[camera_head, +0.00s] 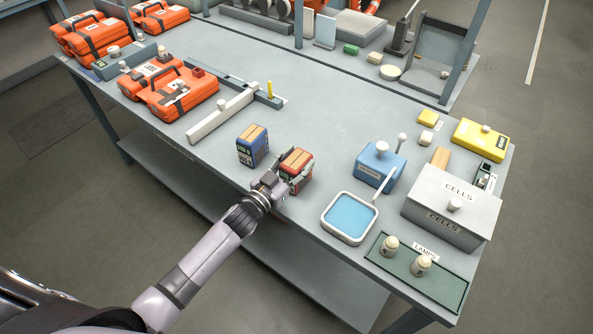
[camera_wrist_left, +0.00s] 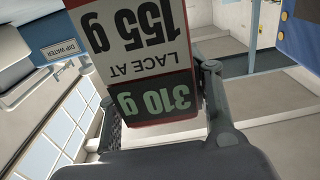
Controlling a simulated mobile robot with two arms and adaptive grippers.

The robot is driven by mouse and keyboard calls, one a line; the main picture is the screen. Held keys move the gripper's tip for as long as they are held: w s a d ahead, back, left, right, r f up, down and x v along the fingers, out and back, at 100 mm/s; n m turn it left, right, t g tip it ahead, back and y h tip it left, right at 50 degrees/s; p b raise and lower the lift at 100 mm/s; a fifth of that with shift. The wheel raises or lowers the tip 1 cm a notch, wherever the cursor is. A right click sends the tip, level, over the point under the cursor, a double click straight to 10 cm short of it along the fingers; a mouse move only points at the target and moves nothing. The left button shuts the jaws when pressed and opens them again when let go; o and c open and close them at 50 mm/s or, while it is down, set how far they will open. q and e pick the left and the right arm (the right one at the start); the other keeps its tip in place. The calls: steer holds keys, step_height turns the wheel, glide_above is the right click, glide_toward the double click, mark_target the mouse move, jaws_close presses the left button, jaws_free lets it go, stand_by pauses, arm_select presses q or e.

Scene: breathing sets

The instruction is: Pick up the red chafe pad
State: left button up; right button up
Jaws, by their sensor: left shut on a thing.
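The red chafe pad (camera_head: 298,158) is a small red block with a tan top, near the front edge of the bench in the head view. My left gripper (camera_head: 283,180) is shut on it from the front side. In the left wrist view the pad (camera_wrist_left: 142,50) fills the middle between the fingers, its white and dark label upside down, reading "LACE AT 155 g" and "310 g". I cannot tell whether its base touches the bench. A similar blue block (camera_head: 252,146) stands upright just left of it, apart. My right gripper is not in view.
Right of the pad are a blue-filled tray (camera_head: 349,217), a blue box (camera_head: 379,166) with a lever, a grey cells box (camera_head: 451,207) and a lamps tray (camera_head: 417,270). A white bar (camera_head: 222,114) and orange cases (camera_head: 182,94) lie left. The bench middle behind is clear.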

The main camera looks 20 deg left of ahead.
arm_select(q)
steer(key=c, duration=0.5)
steer(key=shift+c, duration=0.4)
steer(key=shift+r, duration=0.2)
